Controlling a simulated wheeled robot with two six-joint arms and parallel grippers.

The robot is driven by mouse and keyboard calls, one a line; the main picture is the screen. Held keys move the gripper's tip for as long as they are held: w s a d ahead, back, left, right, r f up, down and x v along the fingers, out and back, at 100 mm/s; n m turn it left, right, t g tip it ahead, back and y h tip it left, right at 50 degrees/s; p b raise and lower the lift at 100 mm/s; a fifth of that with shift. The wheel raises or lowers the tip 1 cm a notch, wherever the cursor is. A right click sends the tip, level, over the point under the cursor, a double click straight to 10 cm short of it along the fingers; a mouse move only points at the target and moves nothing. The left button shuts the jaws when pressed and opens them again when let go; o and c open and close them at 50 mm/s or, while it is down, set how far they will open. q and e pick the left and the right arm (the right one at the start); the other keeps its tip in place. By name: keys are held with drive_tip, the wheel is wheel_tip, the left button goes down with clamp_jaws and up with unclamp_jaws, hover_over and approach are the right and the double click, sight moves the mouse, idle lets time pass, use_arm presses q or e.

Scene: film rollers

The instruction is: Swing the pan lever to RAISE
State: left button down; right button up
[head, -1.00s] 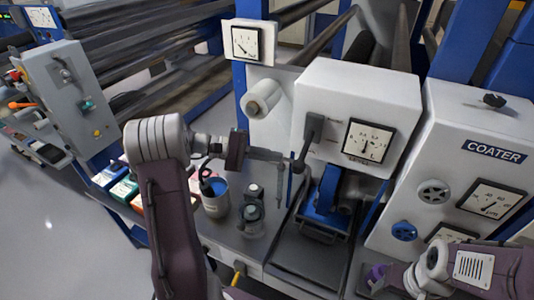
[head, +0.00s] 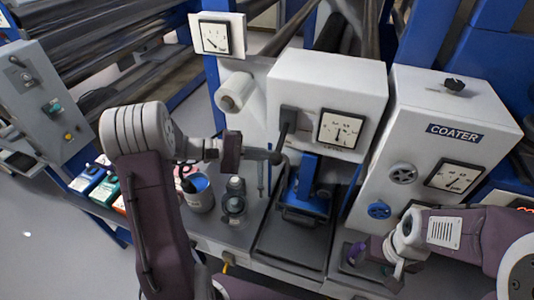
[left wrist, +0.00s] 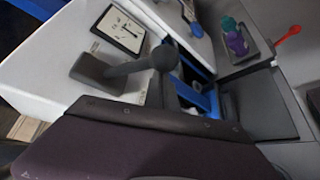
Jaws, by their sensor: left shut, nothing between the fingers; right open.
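The pan lever (head: 285,135) is a dark arm with a ball end, mounted on the front of the white box, and it hangs down in the head view. In the left wrist view its base block (left wrist: 95,72) and round ball (left wrist: 165,58) show close up. My left gripper (head: 262,155) is shut and empty, its tip at the lever's ball; I cannot tell whether they touch. A blue pan stand (head: 308,185) is below the box. My right gripper (head: 378,253) is open at the lower right, near a small purple item. No RAISE marking is readable.
A gauge (head: 340,129) sits right of the lever. The COATER box (head: 450,95) with handwheels stands further right. A blue-filled cup (head: 198,192) and a dark jar (head: 235,200) stand on the bench below my left arm. A white roll (head: 235,90) projects behind.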

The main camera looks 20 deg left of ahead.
use_arm(q)
wheel_tip(320, 180, up, 10)
drive_tip(key=s+n+g+y+p, duration=0.1)
drive_tip(key=n+g+p, duration=0.2)
drive_tip(key=p, duration=1)
drive_tip(key=shift+s+f+n+p, duration=0.15)
drive_tip(key=shift+s+n+p, duration=0.05)
drive_tip(key=shift+n+p, duration=0.2)
drive_tip(key=shift+w+a, duration=0.1)
wheel_tip(320, 180, down, 4)
drive_tip(key=a+b, duration=0.1)
drive_tip(key=b, duration=0.3)
drive_tip(key=a+r+b, duration=0.1)
drive_tip(key=a+r, duration=0.4)
drive_tip(key=a, duration=0.3)
drive_tip(key=shift+a+b, duration=0.25)
drive_tip(key=shift+b, duration=0.05)
